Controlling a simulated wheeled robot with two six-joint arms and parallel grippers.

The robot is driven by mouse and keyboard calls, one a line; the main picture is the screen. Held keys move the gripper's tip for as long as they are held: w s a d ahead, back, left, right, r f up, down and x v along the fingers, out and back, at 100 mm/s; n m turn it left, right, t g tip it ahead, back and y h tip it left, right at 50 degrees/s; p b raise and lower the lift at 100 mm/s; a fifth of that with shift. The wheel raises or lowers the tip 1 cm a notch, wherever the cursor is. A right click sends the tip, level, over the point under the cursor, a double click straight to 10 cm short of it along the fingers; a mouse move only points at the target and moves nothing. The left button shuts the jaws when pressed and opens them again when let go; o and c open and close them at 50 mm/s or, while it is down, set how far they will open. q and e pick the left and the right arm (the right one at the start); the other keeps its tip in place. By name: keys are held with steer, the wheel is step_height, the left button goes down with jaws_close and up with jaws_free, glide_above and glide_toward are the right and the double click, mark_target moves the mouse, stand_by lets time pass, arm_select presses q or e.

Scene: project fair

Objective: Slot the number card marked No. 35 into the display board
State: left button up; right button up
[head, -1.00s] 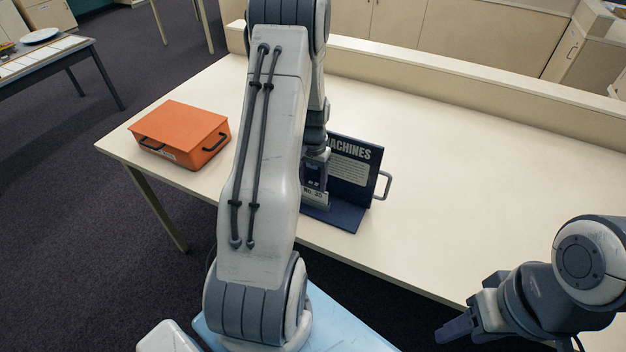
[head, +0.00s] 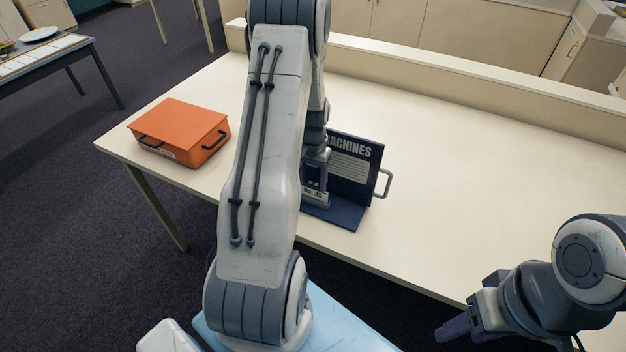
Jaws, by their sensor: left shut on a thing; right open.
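The dark blue display board (head: 357,170) stands upright on its flat base on the table, with "MACHINES" lettering and a white text panel. Its left part is hidden behind my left arm. My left gripper (head: 314,180) points down in front of the board and is shut on the number card (head: 315,194). My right gripper (head: 462,322) is open and empty, off the table's front edge at the lower right.
An orange box (head: 180,130) with black handles stands on the table's left end. The board has a grey side handle (head: 384,184). The table (head: 480,170) is clear to the right, with a raised ledge along its back.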

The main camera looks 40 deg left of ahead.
stand_by(0.3)
arm_select(q)
steer(key=o, duration=1.3)
steer(key=shift+o, duration=0.2)
steer(key=shift+r+p, duration=3)
steer(key=shift+r, duration=0.75)
